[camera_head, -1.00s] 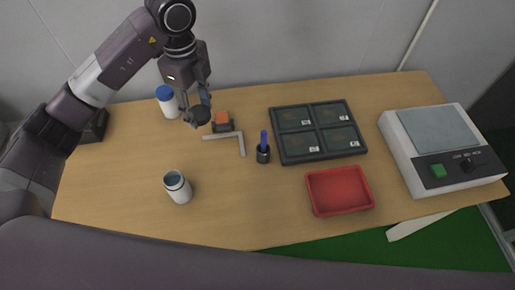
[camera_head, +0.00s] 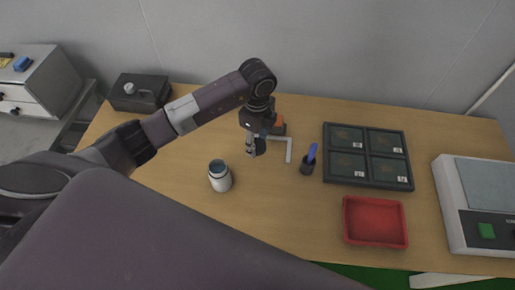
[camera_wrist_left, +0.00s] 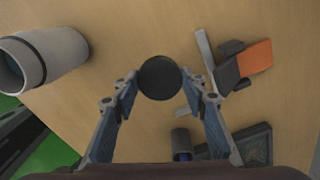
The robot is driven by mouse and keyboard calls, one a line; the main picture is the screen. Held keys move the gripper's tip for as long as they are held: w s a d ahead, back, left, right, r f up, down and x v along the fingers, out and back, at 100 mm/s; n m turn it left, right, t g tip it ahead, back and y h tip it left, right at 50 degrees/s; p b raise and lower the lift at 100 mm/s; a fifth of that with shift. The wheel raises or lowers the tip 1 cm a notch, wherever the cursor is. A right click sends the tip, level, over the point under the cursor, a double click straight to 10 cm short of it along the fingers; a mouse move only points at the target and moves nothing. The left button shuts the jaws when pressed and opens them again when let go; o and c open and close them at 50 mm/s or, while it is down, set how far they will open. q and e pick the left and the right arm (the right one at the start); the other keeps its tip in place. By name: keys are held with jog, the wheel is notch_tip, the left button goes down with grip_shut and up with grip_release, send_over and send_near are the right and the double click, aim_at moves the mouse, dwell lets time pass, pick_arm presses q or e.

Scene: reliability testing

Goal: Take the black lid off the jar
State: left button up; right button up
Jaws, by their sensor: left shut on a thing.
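The jar (camera_head: 220,180) is white with a dark band and stands upright on the wooden table, its mouth uncovered; it also shows in the left wrist view (camera_wrist_left: 55,55) at upper left. My left gripper (camera_head: 254,146) is above the table to the right of and behind the jar. In the left wrist view, the round black lid (camera_wrist_left: 159,77) sits between the fingertips of the left gripper (camera_wrist_left: 160,84), which is shut on it. The lid is held apart from the jar. My right gripper is not in view.
An L-shaped metal piece (camera_head: 289,149), an orange-topped block (camera_head: 279,127) and a dark cup with a blue item (camera_head: 307,166) are near the gripper. Right of them are a black four-part tray (camera_head: 367,181), a red tray (camera_head: 375,243) and a scale (camera_head: 450,215). Table around the jar is clear.

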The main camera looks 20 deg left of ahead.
aim_at(257, 145)
pick_arm(q)
notch_tip(257, 145, down, 4)
jog(key=shift+r, duration=0.2)
jog(key=shift+f, duration=0.35)
jog(key=shift+f, duration=0.1)
jog(key=o, duration=1.3)
jog(key=shift+r, duration=0.25)
notch_tip(257, 145, up, 12)
jog(key=shift+f+b, duration=0.1)
jog(key=shift+b, duration=0.8)
